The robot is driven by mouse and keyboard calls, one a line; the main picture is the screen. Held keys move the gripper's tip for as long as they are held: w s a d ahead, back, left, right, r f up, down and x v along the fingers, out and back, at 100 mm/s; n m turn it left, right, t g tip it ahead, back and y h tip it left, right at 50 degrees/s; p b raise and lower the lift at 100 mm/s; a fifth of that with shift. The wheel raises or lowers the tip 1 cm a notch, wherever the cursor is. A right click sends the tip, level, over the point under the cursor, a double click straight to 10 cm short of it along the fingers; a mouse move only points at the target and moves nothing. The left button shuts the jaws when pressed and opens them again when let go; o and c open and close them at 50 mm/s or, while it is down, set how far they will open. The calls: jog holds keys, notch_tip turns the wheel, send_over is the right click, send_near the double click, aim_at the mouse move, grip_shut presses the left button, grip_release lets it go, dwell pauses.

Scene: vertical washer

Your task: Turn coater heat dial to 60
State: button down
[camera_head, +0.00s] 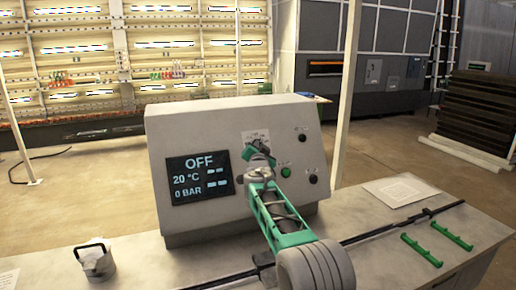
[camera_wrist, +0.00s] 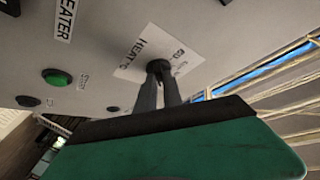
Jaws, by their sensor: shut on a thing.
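The coater's grey sloped control panel (camera_head: 220,120) stands on the table in the head view. Its dark screen (camera_head: 200,178) reads OFF, 20 °C and 0 BAR. The heat dial (camera_wrist: 158,67) is a small dark knob on a white label (camera_wrist: 138,58) marked HEAT °C in the wrist view. My gripper (camera_wrist: 159,86) is shut on the dial, with a finger on either side of it. In the head view my gripper (camera_head: 259,150) covers the dial and part of its label. The dial's exact pointer setting cannot be read.
A green button (camera_head: 286,172) and dark knobs (camera_head: 313,179) sit right of and below the dial. A metal pitcher (camera_head: 97,263) stands on the table at left. Green handles (camera_head: 437,242) and a paper sheet (camera_head: 400,191) lie at right.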

jog(key=shift+d+f+n+y+b, duration=0.1)
jog(key=shift+f+n+y+b, duration=0.35)
jog(key=shift+n+b, duration=0.75)
jog(key=n+y+b, duration=0.1)
jog(key=b, duration=0.1)
jog(key=shift+d+t+y+b, duration=0.15)
jog(key=shift+t+y+b, duration=0.15)
jog(key=shift+b, duration=0.1)
jog(key=n+y+b, duration=0.1)
jog(key=n, duration=0.1)
jog(key=shift+d+n+b, duration=0.1)
jog(key=shift+n+b, duration=0.2)
jog(key=shift+b, duration=0.05)
jog(key=n+g+y+p, duration=0.1)
jog(key=n+y+p, duration=0.1)
jog(key=n+p, duration=0.1)
jog(key=n+g+y+p, duration=0.1)
jog(key=n+y+p, duration=0.2)
jog(key=n, duration=0.2)
jog(key=r+n+g+y+p, duration=0.1)
jog(key=n+y+p, duration=0.1)
jog(key=n+p, duration=0.1)
jog(key=shift+w+d+n+g, duration=0.3)
jog(key=shift+d+n, duration=0.1)
jog(key=shift+n, duration=0.5)
jog(key=shift+s, duration=0.1)
